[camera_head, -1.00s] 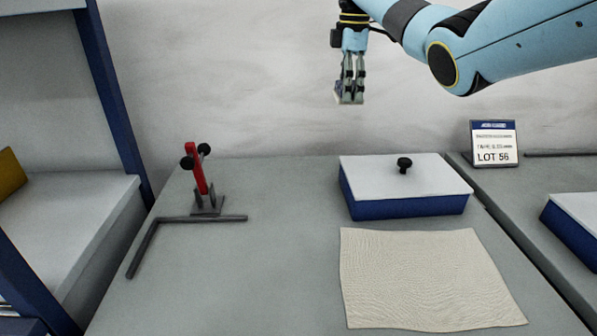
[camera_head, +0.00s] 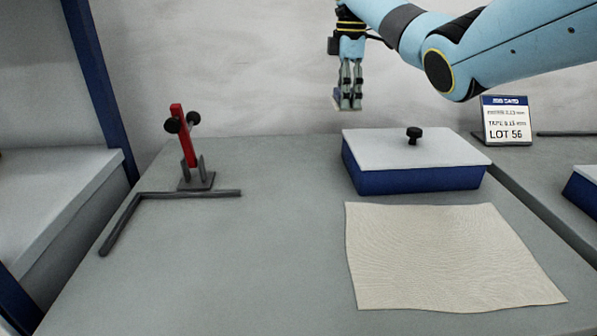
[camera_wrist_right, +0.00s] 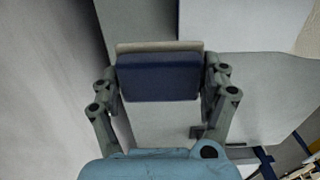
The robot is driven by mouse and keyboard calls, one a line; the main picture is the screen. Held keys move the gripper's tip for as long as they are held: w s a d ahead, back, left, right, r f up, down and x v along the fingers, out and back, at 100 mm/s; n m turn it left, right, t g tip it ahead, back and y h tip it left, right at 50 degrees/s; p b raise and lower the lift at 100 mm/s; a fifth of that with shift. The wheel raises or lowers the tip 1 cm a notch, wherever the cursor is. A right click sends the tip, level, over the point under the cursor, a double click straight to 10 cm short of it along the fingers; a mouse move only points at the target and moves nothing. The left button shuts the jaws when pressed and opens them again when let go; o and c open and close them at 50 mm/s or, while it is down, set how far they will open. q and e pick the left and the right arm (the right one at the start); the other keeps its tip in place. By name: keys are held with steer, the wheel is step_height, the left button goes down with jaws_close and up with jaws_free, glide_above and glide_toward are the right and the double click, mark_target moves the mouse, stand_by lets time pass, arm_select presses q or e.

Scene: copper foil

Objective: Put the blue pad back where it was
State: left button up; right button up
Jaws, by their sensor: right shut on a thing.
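My right gripper (camera_head: 350,106) is shut on the blue pad (camera_head: 341,99) and holds it in the air in front of the wall, above the table's far edge. In the right wrist view the pad (camera_wrist_right: 158,77) is a dark blue block with a pale layer along one side, held between the fingers of the gripper (camera_wrist_right: 160,80). The head view shows the pad small and partly hidden by the fingers. My left gripper is not in view.
A blue box with a white lid (camera_head: 415,145) and black knob stands below the gripper. A beige cloth (camera_head: 450,257) lies in front. A red clamp stand (camera_head: 186,145) and dark angle bar (camera_head: 190,194) are at left. A LOT 56 card (camera_head: 505,120) stands behind right.

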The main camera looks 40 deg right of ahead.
steer(key=shift+w+a+f, duration=0.15)
steer(key=shift+a+f, duration=0.05)
steer(key=shift+f, duration=0.4)
glide_above(299, 158)
step_height(299, 158, down, 6)
steer(key=shift+d+f, duration=0.15)
steer(key=shift+f, duration=0.05)
steer(key=shift+w+f, duration=0.1)
steer(key=shift+f, duration=0.05)
step_height(299, 158, down, 4)
steer(key=shift+b, duration=0.35)
steer(key=o, duration=1.1)
steer(key=shift+c, duration=0.2)
